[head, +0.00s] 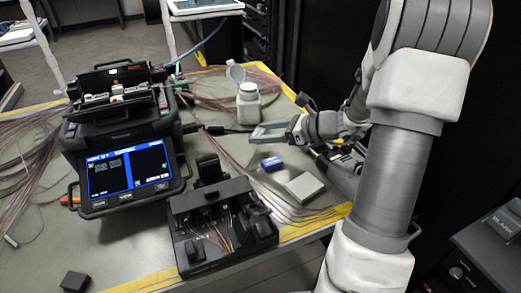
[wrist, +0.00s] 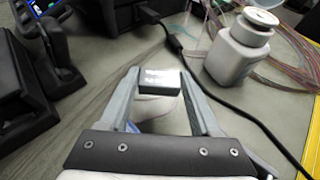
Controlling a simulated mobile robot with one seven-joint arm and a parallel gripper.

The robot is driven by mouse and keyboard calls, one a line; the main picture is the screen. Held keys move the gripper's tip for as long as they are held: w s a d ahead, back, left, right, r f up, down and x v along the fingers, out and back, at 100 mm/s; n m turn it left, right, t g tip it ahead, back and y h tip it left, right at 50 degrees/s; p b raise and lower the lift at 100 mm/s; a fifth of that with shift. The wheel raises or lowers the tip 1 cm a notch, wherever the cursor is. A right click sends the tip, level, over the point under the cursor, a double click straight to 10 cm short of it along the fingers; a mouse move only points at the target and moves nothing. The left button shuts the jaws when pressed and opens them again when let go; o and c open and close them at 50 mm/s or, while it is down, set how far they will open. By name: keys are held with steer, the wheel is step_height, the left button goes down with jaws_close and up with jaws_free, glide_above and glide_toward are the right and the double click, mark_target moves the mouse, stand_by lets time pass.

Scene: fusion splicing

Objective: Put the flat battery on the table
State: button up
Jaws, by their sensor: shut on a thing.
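My gripper (head: 257,132) is over the table (head: 232,153) in the head view, to the right of the fusion splicer (head: 124,160). In the wrist view my gripper (wrist: 160,84) is shut on a small dark block with a bright, shiny top, which I take to be the flat battery (wrist: 160,87). It sits between the fingertips. In the head view the held block is too hidden to make out. Whether it touches the table or hangs just above it, I cannot tell.
A white bottle (head: 248,105) stands behind my gripper. A blue block (head: 271,163) and a light grey box (head: 304,187) lie in front. A black tool tray (head: 220,225) and a dark block (head: 75,281) are nearer. A black cable (wrist: 225,95) runs beside my gripper.

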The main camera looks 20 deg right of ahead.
mark_target(261, 152)
steer(key=shift+w+a+f, duration=0.3)
steer(key=shift+w+f, duration=0.05)
steer(key=shift+f, duration=0.05)
steer(key=shift+f+b, duration=1)
steer(key=shift+f, duration=0.8)
steer(key=shift+f, duration=0.1)
steer(key=shift+f, duration=0.15)
steer(key=o, duration=1.4)
steer(key=shift+s+d+r, duration=0.2)
steer(key=shift+r, duration=0.2)
steer(key=p+v, duration=0.3)
steer(key=v, duration=0.8)
steer(key=shift+s+d, duration=0.2)
steer(key=shift+s, duration=0.05)
